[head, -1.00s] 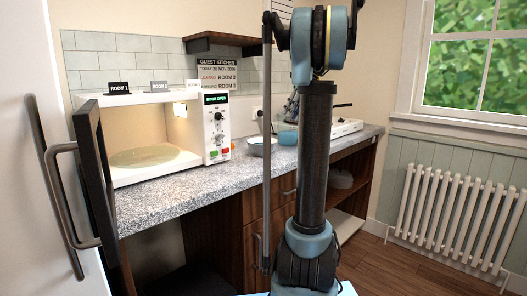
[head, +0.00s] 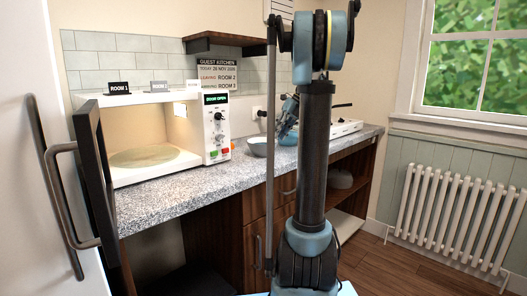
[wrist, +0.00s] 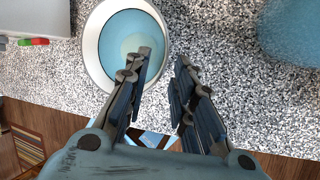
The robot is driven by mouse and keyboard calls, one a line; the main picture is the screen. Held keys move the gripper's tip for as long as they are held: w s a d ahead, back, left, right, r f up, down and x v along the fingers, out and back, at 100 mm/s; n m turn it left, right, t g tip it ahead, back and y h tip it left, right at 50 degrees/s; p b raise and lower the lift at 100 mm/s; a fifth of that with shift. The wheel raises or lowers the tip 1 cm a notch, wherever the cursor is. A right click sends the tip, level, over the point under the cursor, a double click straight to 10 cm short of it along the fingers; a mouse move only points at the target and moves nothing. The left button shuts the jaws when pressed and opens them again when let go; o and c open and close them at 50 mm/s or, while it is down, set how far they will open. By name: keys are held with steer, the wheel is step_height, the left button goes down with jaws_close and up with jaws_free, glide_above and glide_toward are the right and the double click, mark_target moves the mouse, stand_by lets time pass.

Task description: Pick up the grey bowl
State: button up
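The grey bowl (head: 258,148), pale grey outside, stands on the speckled counter right of the microwave. In the wrist view the bowl (wrist: 91,42) shows a light rim and a bluish inside. My gripper (wrist: 163,60) is open and empty above the counter. In that view its left finger overlaps the bowl's inside and its right finger lies outside, with the right rim between them. I cannot tell how far above the rim the tips are. In the head view my gripper (head: 284,128) is partly hidden behind my arm.
A blue object (wrist: 291,30) stands on the counter right of my gripper. The microwave (head: 216,130) is at the left with its door (head: 95,165) open. A white appliance (head: 346,128) stands farther right, and a shelf (head: 226,39) hangs above.

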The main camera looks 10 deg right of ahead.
mark_target(274, 141)
steer(key=shift+x, duration=2.9)
steer(key=shift+w, duration=0.15)
jaws_close()
